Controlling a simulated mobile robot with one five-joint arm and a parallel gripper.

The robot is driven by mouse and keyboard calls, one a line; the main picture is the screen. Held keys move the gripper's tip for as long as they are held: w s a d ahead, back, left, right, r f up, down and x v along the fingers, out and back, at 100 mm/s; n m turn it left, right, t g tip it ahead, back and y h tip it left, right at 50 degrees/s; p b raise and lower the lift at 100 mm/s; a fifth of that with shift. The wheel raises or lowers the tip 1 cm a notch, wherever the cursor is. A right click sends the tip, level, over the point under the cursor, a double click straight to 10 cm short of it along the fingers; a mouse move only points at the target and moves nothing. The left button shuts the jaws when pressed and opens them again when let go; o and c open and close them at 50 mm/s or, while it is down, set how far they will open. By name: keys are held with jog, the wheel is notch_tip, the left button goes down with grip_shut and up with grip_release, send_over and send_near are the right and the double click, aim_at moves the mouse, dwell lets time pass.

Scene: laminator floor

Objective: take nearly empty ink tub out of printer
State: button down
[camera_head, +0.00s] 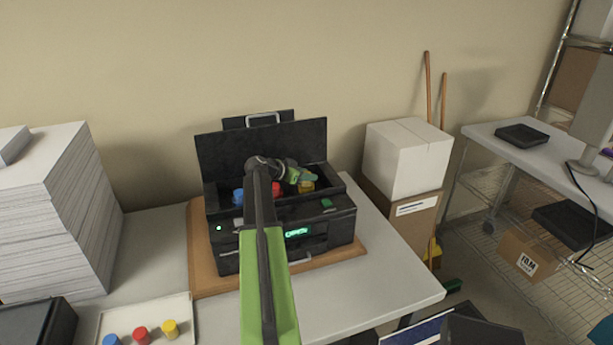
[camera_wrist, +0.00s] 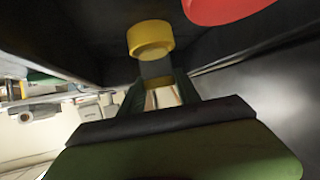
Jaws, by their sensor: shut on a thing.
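The black printer (camera_head: 335,232) stands on the table with its lid raised. Blue (camera_head: 238,196), red (camera_head: 276,188) and yellow (camera_head: 307,187) ink tubs show in its open bay, partly hidden by my arm. My gripper (camera_head: 297,177) reaches over the bay at the yellow tub, on the right. In the wrist view, the yellow tub (camera_wrist: 150,38) has a dark lower part between the fingers of my gripper (camera_wrist: 162,95), which is shut on it. The red tub (camera_wrist: 225,8) is close by at the top edge. I cannot tell whether the yellow tub is lifted off its seat.
A white tray (camera_head: 186,305) at the front left holds blue (camera_head: 111,340), red (camera_head: 141,335) and yellow (camera_head: 171,328) tubs. A tall paper stack (camera_head: 60,220) stands at left. White boxes (camera_head: 408,160) stand right of the table. Bare table lies right of the printer.

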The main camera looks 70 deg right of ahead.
notch_tip(320, 180, up, 3)
jog(key=shift+f+p, duration=0.2)
jog(key=shift+p, duration=0.5)
jog(key=s+a+r+p, duration=0.5)
jog(key=s+r+p, duration=0.1)
jog(key=s, duration=0.4)
jog(key=shift+s+a, duration=0.2)
